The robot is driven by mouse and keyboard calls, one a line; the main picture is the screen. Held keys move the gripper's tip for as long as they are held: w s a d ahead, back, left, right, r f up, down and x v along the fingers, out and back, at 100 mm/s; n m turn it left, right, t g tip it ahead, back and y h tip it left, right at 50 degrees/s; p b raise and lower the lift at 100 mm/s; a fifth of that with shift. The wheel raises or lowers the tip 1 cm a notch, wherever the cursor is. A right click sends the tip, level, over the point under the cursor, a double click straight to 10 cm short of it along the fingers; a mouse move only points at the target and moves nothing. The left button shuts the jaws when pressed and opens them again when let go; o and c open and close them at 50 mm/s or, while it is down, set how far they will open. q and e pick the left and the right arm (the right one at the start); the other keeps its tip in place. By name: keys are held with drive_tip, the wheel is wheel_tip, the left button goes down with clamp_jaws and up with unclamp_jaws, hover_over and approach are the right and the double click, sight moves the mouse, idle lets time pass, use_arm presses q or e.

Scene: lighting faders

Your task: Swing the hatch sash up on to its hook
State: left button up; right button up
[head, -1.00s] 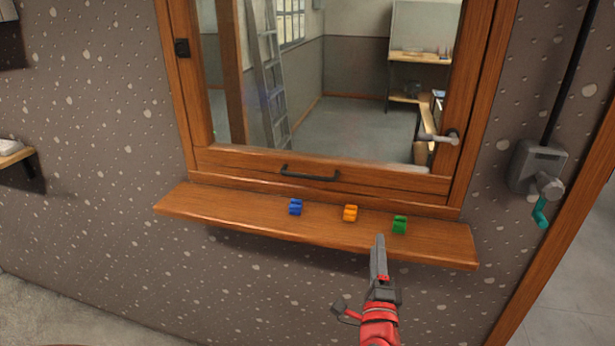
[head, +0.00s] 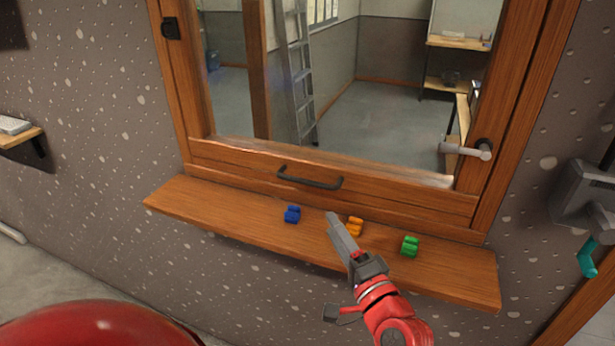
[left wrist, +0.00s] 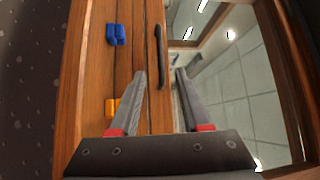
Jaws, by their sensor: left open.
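The hatch sash (head: 330,158) is a wood-framed glass pane, hanging down with its bottom rail just above the sill. A dark bar handle (head: 310,180) is fixed on that rail; it also shows in the left wrist view (left wrist: 160,58). My left gripper (head: 333,216) is open and empty, in front of the sill and below the handle in the head view. In the left wrist view its fingers (left wrist: 161,74) point towards the handle, which appears beyond and between their tips, apart from them. No hook can be made out. My right gripper is out of view.
The wooden sill (head: 220,212) carries a blue block (head: 292,214), an orange block (head: 355,227) and a green block (head: 410,246). A grey lever (head: 466,149) sits at the frame's right. A grey wall box (head: 582,195) with a teal-ended crank is further right.

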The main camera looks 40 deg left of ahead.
sight(303, 182)
use_arm(q)
drive_tip(key=p+x, duration=0.4)
drive_tip(key=x, duration=1.1)
drive_tip(key=shift+w+a+r, duration=0.1)
drive_tip(key=shift+a, duration=0.1)
clamp_jaws()
idle(0.6)
